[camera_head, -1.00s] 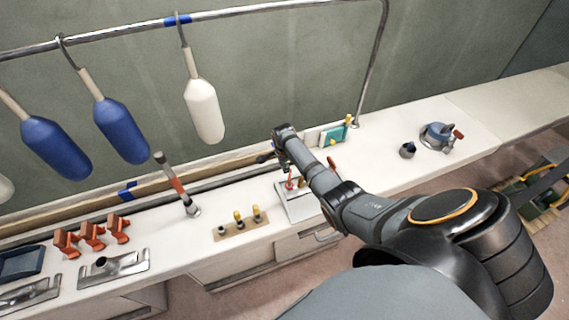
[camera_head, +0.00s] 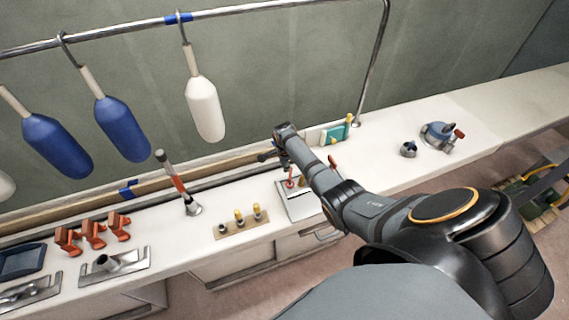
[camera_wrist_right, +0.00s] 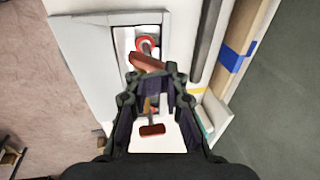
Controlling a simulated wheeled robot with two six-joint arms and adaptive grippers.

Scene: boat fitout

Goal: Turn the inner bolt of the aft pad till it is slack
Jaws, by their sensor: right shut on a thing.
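My right gripper (camera_wrist_right: 151,76) is shut on a red handle (camera_wrist_right: 146,62), which lies across its fingertips over a white plate (camera_wrist_right: 124,48). A red ring (camera_wrist_right: 147,43) shows just beyond this handle. A second red T-shaped handle (camera_wrist_right: 152,130) shows between the fingers, nearer the wrist. In the head view the plate (camera_head: 303,208) lies on the white counter, with a red piece (camera_head: 290,184) on it, and my right arm partly covers it. A red handle (camera_head: 333,162) shows beside my arm. The bolt itself cannot be made out. My left gripper is out of view.
A wooden strip (camera_head: 230,232) with yellow-topped posts lies left of the plate. Orange clamps (camera_head: 93,233) and metal fittings stand farther left. A blue winch-like fitting (camera_head: 437,134) is at the right. Fenders (camera_head: 204,108) hang from a rail behind. The counter between is mostly clear.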

